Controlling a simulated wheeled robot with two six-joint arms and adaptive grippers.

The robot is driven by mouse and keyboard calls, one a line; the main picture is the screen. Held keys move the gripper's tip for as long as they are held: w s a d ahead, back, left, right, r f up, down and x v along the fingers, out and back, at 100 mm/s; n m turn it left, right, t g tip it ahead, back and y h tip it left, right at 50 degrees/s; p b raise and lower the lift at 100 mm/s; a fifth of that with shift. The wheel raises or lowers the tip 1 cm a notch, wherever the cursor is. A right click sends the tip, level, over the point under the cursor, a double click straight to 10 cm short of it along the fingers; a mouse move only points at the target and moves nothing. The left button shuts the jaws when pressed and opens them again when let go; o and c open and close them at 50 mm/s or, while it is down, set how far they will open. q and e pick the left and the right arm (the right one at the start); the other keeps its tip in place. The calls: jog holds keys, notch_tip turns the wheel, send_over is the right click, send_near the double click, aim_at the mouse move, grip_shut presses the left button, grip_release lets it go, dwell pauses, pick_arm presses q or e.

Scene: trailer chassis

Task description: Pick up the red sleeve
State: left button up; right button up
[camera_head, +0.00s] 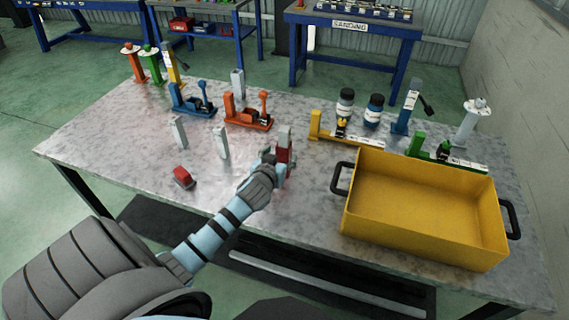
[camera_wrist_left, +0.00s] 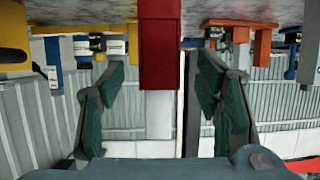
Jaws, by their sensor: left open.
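A red sleeve (camera_head: 283,155) stands upright around or against a grey post (camera_head: 285,135) near the table's middle; the post's top shows above it. In the left wrist view, which is upside down, the red sleeve (camera_wrist_left: 160,50) is straight ahead, with the pale post (camera_wrist_left: 160,115) running from it. My left gripper (camera_head: 276,164) is right at the sleeve, partly hiding it. The fingers (camera_wrist_left: 160,95) are open, one on each side of the post and sleeve line, with gaps visible. Another small red piece (camera_head: 183,177) lies at the front left of the table.
A yellow bin (camera_head: 420,245) fills the table's right front. Bare grey posts (camera_head: 179,133) stand to the left. Blue (camera_head: 192,102) and orange (camera_head: 248,117) clamp fixtures, dark bottles (camera_head: 345,103) and a yellow fixture (camera_head: 345,138) stand behind. The front left is mostly clear.

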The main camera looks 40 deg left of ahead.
aim_at(282, 154)
pick_arm(q)
jog(key=x, duration=0.5)
jog(key=shift+w+f+b, duration=0.15)
jog(key=shift+f+b, duration=0.05)
jog(key=shift+b, duration=0.1)
jog(key=c, duration=1.2)
jog(key=shift+r, duration=0.1)
grip_shut()
jog(key=shift+r, duration=0.1)
